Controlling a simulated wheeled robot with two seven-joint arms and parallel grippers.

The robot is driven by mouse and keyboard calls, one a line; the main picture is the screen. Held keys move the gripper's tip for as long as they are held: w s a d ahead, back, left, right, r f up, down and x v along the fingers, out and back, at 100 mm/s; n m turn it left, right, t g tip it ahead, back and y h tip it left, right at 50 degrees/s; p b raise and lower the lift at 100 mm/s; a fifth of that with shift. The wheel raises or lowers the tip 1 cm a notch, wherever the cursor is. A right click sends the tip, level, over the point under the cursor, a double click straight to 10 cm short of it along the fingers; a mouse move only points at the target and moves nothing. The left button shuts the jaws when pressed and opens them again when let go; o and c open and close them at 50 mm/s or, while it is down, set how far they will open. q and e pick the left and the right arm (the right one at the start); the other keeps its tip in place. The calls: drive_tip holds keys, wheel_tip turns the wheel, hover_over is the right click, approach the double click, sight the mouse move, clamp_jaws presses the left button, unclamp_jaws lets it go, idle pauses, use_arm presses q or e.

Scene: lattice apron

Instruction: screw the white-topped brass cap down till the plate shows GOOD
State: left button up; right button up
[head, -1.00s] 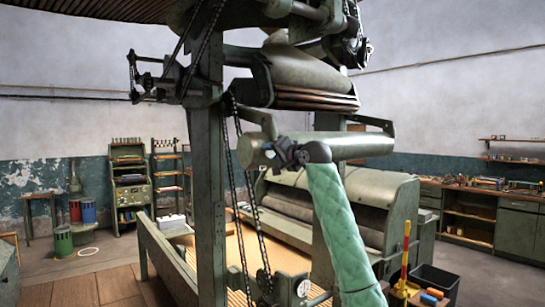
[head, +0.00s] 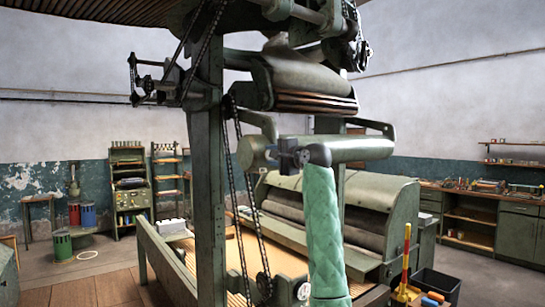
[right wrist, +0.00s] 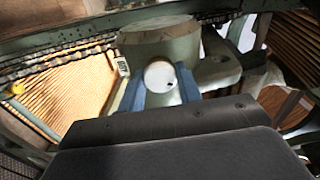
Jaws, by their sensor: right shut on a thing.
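The white-topped cap (right wrist: 160,77) shows as a round white disc with a small dark mark in the right wrist view. It sits against the end of a pale green roller (right wrist: 158,40). My right gripper (right wrist: 160,88) is shut on it, with one blue finger on each side. The brass part is hidden. A small white plate (right wrist: 122,66) with dark lettering is beside the roller end; its word is too small to read surely. In the head view my right gripper (head: 272,153) is at the left end of the green roller (head: 350,148), and hides the cap. My left gripper is not in view.
A green machine post (head: 208,200) stands left of the gripper. Chains (head: 240,190) hang between the post and my arm. A wide green roller machine (head: 370,205) stands behind. Dark bins (head: 437,282) are at lower right.

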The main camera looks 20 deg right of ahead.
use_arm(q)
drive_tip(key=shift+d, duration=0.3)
use_arm(e)
drive_tip(key=o, duration=1)
drive_tip(key=shift+d, duration=0.15)
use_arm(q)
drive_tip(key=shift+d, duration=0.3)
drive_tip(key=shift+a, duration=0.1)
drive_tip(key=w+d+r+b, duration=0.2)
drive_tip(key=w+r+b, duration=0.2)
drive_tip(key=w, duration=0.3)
use_arm(e)
drive_tip(key=v, duration=0.7)
drive_tip(key=shift+s+d, duration=0.15)
drive_tip(key=shift+s, duration=0.15)
